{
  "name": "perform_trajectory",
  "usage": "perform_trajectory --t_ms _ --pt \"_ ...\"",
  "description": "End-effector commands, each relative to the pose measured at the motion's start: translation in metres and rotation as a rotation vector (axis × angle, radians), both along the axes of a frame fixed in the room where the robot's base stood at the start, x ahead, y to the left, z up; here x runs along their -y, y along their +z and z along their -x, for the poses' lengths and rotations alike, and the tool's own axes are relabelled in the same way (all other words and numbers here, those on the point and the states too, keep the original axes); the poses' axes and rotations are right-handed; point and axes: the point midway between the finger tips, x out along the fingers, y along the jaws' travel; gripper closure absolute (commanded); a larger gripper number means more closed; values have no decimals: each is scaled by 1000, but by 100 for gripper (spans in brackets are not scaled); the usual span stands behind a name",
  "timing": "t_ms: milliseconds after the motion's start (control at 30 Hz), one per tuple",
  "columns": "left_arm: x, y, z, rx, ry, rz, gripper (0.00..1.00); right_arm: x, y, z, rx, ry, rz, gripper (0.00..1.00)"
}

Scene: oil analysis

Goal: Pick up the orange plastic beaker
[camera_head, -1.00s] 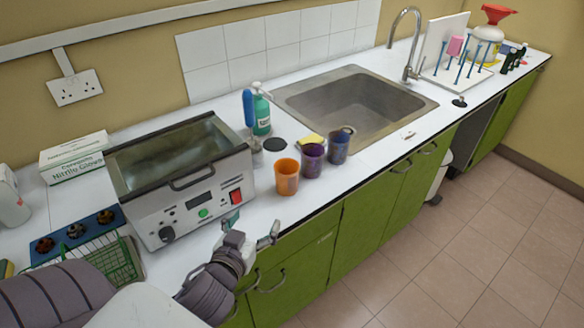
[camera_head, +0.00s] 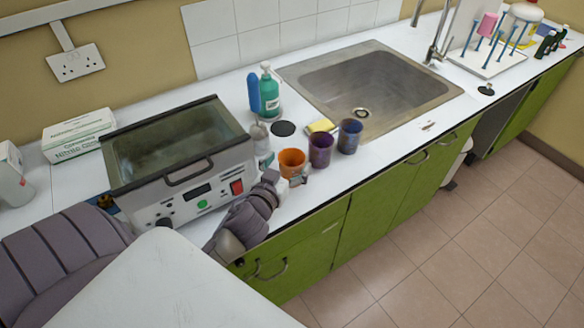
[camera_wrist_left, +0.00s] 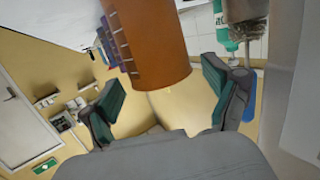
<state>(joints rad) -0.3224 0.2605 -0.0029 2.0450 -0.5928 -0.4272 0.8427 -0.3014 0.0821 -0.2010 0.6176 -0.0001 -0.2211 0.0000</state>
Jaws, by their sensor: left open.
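The orange beaker (camera_head: 292,160) stands upright on the white counter, just right of the water bath. My left gripper (camera_head: 284,174) is at the beaker's near side, with its fingers open and the beaker between or just before them. In the left wrist view the beaker (camera_wrist_left: 148,40) fills the top middle, and the open finger pads (camera_wrist_left: 165,98) lie to either side of its end. I see a gap at the left pad; contact at the right pad is unclear. My right gripper is not in view.
A purple beaker (camera_head: 320,150) and a dark blue beaker (camera_head: 350,136) stand close to the right. The water bath (camera_head: 195,195) stands to the left. A green bottle (camera_head: 269,95), a yellow sponge (camera_head: 321,125) and the sink (camera_head: 365,85) are behind. The counter edge is in front.

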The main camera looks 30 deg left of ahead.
Motion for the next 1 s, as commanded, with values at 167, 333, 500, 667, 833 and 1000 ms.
perform_trajectory --t_ms 167,333,500,667,833,1000 --pt "-6 -2 -29 1 0 -1 12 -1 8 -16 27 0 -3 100" --pt "-9 -6 -46 0 0 -1 12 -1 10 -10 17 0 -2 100" --pt "-9 -7 -48 -1 0 0 12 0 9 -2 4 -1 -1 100" --pt "-9 -7 -48 0 0 0 23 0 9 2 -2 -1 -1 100" --pt "-9 -7 -48 0 0 0 52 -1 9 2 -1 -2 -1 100" --pt "-9 -7 -47 0 0 1 69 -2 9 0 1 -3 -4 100"
